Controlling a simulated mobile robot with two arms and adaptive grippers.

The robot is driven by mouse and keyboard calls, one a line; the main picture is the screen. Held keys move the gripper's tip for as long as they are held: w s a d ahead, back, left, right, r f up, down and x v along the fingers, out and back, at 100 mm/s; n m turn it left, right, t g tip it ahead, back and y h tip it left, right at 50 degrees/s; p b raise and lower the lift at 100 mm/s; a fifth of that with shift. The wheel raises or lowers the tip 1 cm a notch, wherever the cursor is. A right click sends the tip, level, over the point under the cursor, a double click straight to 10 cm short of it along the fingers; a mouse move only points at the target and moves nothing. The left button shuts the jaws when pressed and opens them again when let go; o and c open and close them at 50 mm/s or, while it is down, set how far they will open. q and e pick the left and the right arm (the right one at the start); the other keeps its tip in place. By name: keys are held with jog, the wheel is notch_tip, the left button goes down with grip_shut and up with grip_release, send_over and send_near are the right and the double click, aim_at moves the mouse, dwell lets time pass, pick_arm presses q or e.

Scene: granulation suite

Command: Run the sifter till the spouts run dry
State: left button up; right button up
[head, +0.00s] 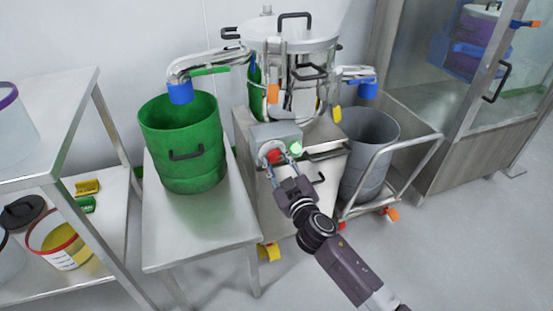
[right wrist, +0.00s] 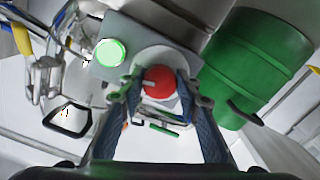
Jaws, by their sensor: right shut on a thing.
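The sifter (head: 293,40) is a steel drum with a lid on a cabinet. Its left spout (head: 210,62) ends in a blue cuff over a green drum (head: 182,150). Its right spout (head: 350,72) ends in a blue cuff above a grey drum (head: 369,140). The control box (head: 268,133) has a lit green button (head: 296,148) and a red knob (head: 273,156). My right gripper (head: 281,160) is shut on the red knob; in the right wrist view the knob (right wrist: 158,84) is between the fingers. Flow from the spouts cannot be made out. My left gripper is not in view.
The green drum stands on a steel table (head: 205,236). The grey drum stands on a cart (head: 405,160) with a rail. A shelf (head: 50,135) at the left holds tubs. A glass-fronted cabinet (head: 490,90) is at the right. The floor in front is clear.

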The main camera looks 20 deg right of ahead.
jog(key=n, duration=0.2)
jog(key=shift+r+n+p, duration=0.1)
jog(key=shift+n+p, duration=0.2)
jog(key=shift+n, duration=1)
jog(key=n+p, duration=0.1)
jog(key=n, duration=0.2)
jog(key=shift+n, duration=0.3)
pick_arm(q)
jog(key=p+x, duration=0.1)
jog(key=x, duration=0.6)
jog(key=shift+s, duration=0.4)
pick_arm(e)
jog(key=n, duration=0.6)
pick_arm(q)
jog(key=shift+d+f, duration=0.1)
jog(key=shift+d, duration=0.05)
pick_arm(e)
jog(key=shift+n, duration=0.3)
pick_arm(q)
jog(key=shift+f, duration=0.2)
